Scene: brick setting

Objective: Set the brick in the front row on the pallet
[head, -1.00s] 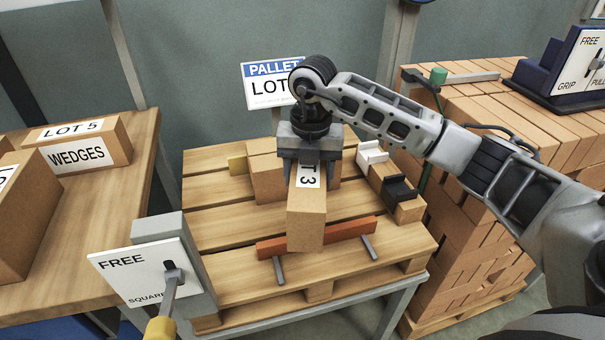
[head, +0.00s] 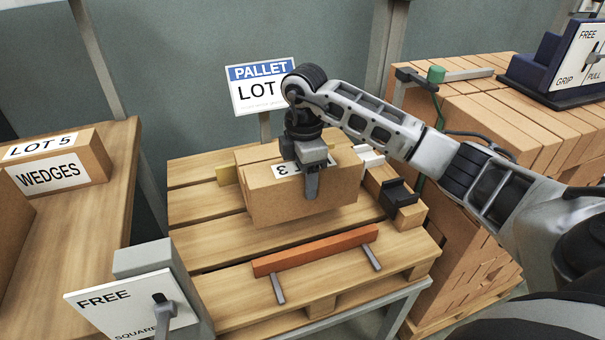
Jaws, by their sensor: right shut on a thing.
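The brick (head: 265,203), a tan block with a white label on top, is in my right gripper (head: 312,190). The gripper is shut on it from above. The brick's long side now runs left to right across the pallet (head: 210,240). It is behind the orange bar (head: 315,250) with its two grey pegs. It hides most of the tan bricks (head: 255,153) standing behind it. I cannot tell whether it touches the pallet boards. My left gripper is not in view.
A "PALLET LOT" sign (head: 262,87) stands behind the pallet. A block with black and white clips (head: 398,196) lies at the pallet's right. A "FREE / SQUARE" lever panel (head: 135,305) is front left. A wedges box (head: 60,165) is left; stacked bricks (head: 480,110) are right.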

